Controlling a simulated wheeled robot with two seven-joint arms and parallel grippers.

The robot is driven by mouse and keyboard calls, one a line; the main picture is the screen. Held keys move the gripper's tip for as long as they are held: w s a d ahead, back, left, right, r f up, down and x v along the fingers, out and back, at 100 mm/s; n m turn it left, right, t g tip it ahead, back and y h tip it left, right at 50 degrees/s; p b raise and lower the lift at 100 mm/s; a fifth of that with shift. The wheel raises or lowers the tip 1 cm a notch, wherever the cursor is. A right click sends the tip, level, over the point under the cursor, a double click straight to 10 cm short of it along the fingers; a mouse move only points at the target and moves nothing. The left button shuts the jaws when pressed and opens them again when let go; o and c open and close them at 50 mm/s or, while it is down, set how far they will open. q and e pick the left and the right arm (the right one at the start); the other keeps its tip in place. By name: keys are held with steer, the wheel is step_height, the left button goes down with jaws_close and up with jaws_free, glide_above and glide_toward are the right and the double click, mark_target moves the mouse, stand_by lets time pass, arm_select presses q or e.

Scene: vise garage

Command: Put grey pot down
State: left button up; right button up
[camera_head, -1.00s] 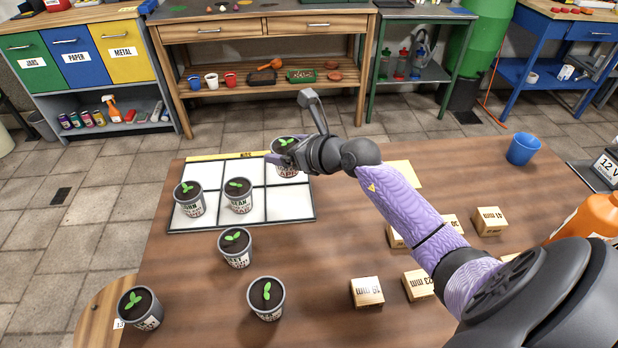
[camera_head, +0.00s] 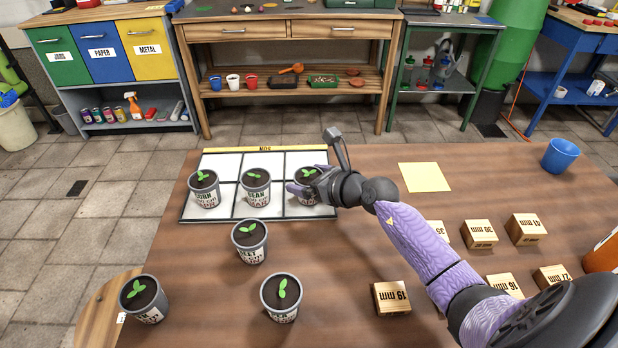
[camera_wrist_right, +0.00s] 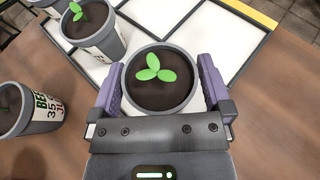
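My right gripper (camera_head: 306,190) is around a grey pot with a green seedling (camera_head: 308,176) at the right column of the white-celled tray (camera_head: 258,217). In the right wrist view, its two fingers (camera_wrist_right: 162,90) lie against opposite sides of this grey pot (camera_wrist_right: 183,106). The pot looks upright, level with two other seedling pots, the left one (camera_head: 204,194) and the middle one (camera_head: 256,192), on the tray. Its base is hidden, so I cannot tell whether it touches the tray. My left gripper is not in view.
Three seedling pots stand off the tray: one just in front (camera_head: 250,248), one nearer (camera_head: 281,306), one at the left edge (camera_head: 143,306). Wooden blocks (camera_head: 391,298) stand around my right forearm. A yellow sheet (camera_head: 424,177) and a blue cup (camera_head: 560,155) lie farther right.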

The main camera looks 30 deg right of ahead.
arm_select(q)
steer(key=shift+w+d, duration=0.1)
arm_select(e)
steer(key=shift+r, duration=0.1)
steer(key=shift+s+r+p, duration=0.25)
steer(key=shift+s+p, duration=0.05)
steer(key=shift+p, duration=0.05)
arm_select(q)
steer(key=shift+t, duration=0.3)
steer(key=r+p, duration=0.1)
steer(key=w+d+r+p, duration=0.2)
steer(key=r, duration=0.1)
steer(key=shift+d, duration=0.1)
arm_select(e)
steer(key=v, duration=1.1)
steer(key=shift+s+d, duration=0.15)
steer(key=shift+s, duration=0.05)
